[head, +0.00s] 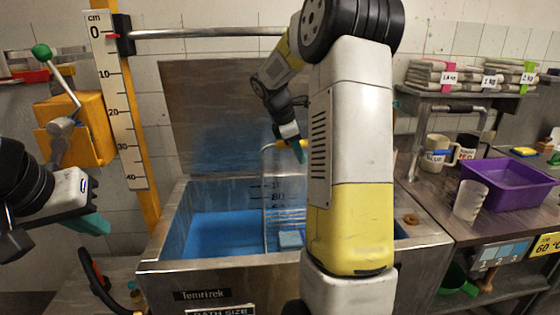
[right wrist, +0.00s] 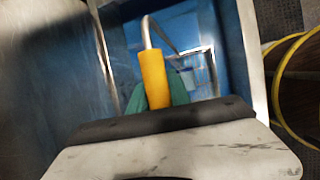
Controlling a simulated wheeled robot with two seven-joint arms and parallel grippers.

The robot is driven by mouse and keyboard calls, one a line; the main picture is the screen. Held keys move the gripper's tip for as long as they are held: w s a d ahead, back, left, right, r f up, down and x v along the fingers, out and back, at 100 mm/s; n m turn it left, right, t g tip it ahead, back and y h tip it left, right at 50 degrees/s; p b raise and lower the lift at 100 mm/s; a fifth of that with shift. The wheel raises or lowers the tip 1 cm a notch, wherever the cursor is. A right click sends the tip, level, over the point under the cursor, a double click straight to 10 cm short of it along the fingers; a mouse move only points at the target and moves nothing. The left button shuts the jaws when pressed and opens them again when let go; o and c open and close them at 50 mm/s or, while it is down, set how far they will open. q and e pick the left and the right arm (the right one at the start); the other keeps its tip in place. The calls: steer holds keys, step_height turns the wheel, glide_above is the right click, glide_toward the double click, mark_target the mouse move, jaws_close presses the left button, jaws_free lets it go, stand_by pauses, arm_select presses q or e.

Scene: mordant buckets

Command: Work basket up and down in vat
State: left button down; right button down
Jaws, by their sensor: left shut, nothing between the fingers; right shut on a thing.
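The steel vat (head: 215,268) stands in the middle of the head view with blue liquid (head: 215,235) inside. The wire basket (head: 268,200) hangs in the vat, its lower part near the liquid and something blue (head: 290,238) in it. My right arm covers its right side. My right gripper (head: 299,148) is shut on the basket's yellow handle (right wrist: 154,80), which stands between the green fingers in the right wrist view. My left gripper (head: 92,224) is shut and empty, left of the vat and apart from it.
An upright scale (head: 122,110) with a horizontal rod (head: 200,33) stands at the vat's back left. A yellow box with a green-knobbed lever (head: 42,52) is at left. The right bench holds a purple tub (head: 508,183), a clear cup (head: 470,200) and mugs (head: 436,152); folded cloths (head: 440,75) lie above.

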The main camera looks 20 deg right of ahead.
stand_by(0.3)
step_height(320, 180, down, 15)
step_height(320, 180, up, 15)
stand_by(4.6)
steer(key=shift+r, duration=0.1)
stand_by(0.4)
